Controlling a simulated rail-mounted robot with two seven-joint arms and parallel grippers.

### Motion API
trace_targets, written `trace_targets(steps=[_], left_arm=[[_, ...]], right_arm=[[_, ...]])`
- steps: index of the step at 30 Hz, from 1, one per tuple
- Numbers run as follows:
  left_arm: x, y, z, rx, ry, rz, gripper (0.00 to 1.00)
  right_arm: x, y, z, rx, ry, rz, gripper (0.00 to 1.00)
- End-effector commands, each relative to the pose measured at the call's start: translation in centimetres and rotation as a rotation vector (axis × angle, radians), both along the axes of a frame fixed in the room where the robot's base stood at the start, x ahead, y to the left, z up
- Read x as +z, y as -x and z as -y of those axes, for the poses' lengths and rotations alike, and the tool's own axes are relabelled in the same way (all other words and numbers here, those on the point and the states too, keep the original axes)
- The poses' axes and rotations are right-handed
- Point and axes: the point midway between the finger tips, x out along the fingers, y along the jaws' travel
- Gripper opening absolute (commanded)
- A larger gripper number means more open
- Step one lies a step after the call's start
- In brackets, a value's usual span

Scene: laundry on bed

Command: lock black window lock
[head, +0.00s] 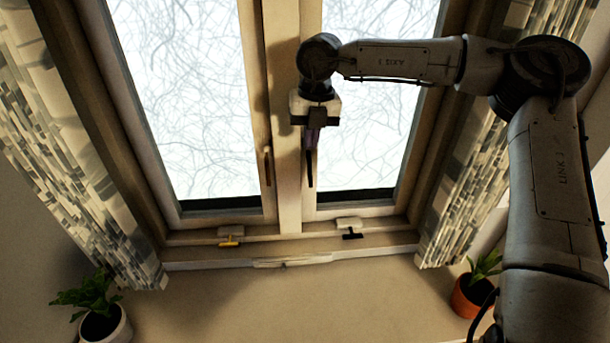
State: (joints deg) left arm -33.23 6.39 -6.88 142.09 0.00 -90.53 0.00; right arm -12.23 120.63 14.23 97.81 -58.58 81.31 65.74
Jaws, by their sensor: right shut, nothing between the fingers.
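A black lock (352,236) with a pale mount sits on the bottom frame of the right window pane. A black upright handle (310,170) is on the inner edge of the same pane. My right gripper (311,147) points down in front of the window, just above the black handle in the picture. It is shut and empty, and overlaps the handle's top end; I cannot tell whether they touch. The black lock is below and to the right of the gripper, clear of it. My left gripper is not in view.
A yellow lock (229,242) sits on the left pane's bottom frame, and a brown handle (267,166) is on its inner edge. Patterned curtains hang at the left (85,190) and right (470,160). Potted plants stand at the lower left (105,325) and lower right (468,296).

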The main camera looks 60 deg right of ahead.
Motion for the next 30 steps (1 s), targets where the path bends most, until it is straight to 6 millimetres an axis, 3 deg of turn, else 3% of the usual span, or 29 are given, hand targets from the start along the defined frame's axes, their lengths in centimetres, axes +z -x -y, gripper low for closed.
trace_targets(steps=[6,19,23,30], left_arm=[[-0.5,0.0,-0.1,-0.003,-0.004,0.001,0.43],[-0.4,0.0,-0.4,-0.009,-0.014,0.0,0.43],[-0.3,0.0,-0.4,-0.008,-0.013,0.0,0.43],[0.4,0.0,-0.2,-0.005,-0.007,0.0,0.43]], right_arm=[[1.6,0.5,0.5,-0.028,0.085,-0.041,0.0],[1.7,0.5,0.5,-0.031,0.092,-0.045,0.0],[0.9,0.5,0.6,-0.031,0.091,-0.046,0.0],[-3.2,0.4,0.7,-0.029,0.088,-0.049,0.0]])
